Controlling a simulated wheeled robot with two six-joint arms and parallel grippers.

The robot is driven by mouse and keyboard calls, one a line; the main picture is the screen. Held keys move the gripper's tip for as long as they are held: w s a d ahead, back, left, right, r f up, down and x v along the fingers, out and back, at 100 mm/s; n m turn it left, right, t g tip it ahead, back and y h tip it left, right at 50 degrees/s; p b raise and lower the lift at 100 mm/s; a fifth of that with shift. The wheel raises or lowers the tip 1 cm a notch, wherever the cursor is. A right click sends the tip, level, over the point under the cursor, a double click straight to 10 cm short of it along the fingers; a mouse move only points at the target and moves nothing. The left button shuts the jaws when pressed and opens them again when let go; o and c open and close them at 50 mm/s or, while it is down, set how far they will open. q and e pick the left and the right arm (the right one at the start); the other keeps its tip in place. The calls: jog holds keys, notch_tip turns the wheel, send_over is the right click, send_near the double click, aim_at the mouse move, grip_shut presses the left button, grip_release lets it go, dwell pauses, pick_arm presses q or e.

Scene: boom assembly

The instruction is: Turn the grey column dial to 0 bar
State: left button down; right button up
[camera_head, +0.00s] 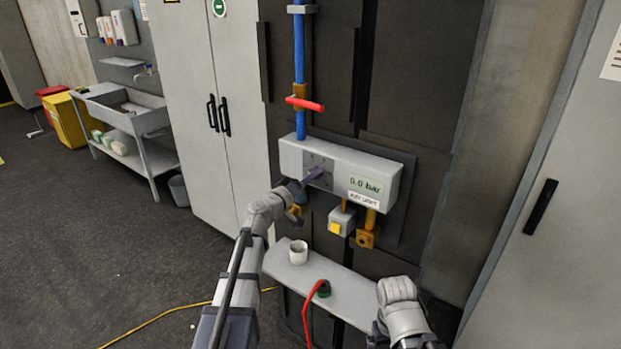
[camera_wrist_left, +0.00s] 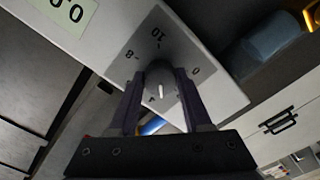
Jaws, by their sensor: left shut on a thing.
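The grey dial (camera_wrist_left: 160,78) sits on a dark scale plate (camera_wrist_left: 188,88) on the front of a light grey box (camera_head: 380,163). My left gripper (camera_head: 315,174) reaches it from the front; in the left wrist view its two dark fingers (camera_wrist_left: 160,88) are shut on the dial, one on each side. The dial has a short white pointer line. Scale marks 10, 8 and 0 show around it; other marks are partly hidden by the fingers. The box's green display (camera_head: 366,185) reads 0.0 bar.
A blue pipe with a red lever (camera_head: 305,104) rises above the box. Yellow fittings (camera_head: 366,238) and a yellow-button box (camera_head: 341,221) hang below. A shelf (camera_head: 335,291) holds a white cup (camera_head: 298,252) and a red cable (camera_head: 308,308). Cabinets stand either side.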

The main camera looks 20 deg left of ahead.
pick_arm(q)
jog(key=shift+r+n, duration=0.15)
jog(key=shift+n, duration=8.45)
jog(key=shift+c, duration=1.7)
grip_release()
jog(key=v, duration=0.8)
